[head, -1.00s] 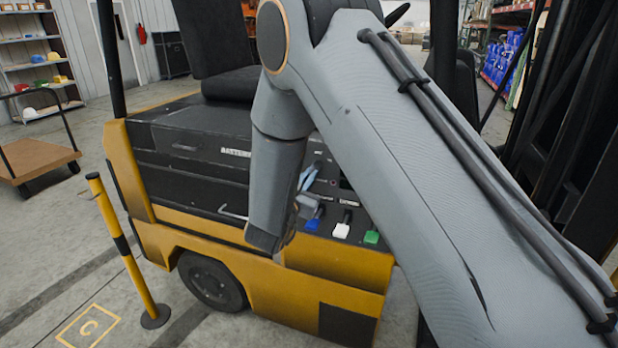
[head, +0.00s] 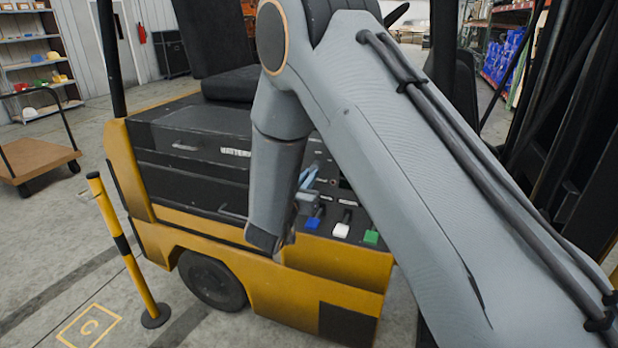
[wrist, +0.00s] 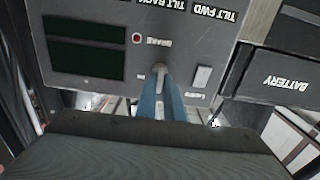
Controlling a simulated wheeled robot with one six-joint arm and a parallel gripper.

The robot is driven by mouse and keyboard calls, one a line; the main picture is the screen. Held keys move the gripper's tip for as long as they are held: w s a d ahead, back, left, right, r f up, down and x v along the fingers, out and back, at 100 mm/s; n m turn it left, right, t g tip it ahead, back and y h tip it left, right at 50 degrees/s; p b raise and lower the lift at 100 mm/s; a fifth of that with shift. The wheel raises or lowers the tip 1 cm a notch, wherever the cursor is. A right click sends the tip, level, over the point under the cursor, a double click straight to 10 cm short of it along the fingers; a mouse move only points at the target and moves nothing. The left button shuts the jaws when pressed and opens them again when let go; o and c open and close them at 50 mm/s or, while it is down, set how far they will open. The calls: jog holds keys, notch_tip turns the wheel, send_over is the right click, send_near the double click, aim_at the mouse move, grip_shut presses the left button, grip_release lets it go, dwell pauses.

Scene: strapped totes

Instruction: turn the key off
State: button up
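The key (wrist: 160,68) stands in the dark control panel (wrist: 105,12) of a yellow forklift, seen upside down in the wrist view. My gripper (wrist: 160,88) has narrow blue fingers, one on each side of the key, with their tips close in on it. Only a thin pale strip shows between the fingers, and they hide part of the key. In the head view my gripper (head: 309,177) reaches the panel beside my forearm, and the key is too small to make out there. The key's turn angle is hard to read.
A red brake lamp (wrist: 137,38) and a pale rocker switch (wrist: 202,76) flank the key. Blue (head: 313,222), white (head: 341,230) and green (head: 371,237) levers stand close in front. A yellow post (head: 125,245) stands at left. A wooden cart (head: 38,160) is behind it.

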jog(key=o, duration=0.3)
jog(key=shift+s, duration=0.1)
jog(key=b+v, duration=0.2)
jog(key=v, duration=0.5)
jog(key=shift+s+a+b, duration=0.15)
jog(key=shift+s+b, duration=0.15)
jog(key=shift+b, duration=0.05)
jog(key=d+f+n+g+y, duration=0.2)
jog(key=d+f+g+y, duration=0.2)
jog(key=d+g+y, duration=0.3)
jog(key=s+d+g, duration=0.3)
jog(key=s+d, duration=0.2)
jog(key=s, duration=0.3)
jog(key=s+d+f+n+g+b, duration=0.1)
jog(key=s+d+g, duration=0.1)
jog(key=s+d, duration=0.3)
jog(key=s+d+f+g, duration=0.1)
jog(key=s+d+g, duration=0.2)
jog(key=s+d, duration=0.3)
jog(key=s, duration=0.5)
jog(key=shift+s+f+n+g+h, duration=0.2)
jog(key=shift+s+n+g+h, duration=0.1)
jog(key=shift+s+n+h, duration=0.1)
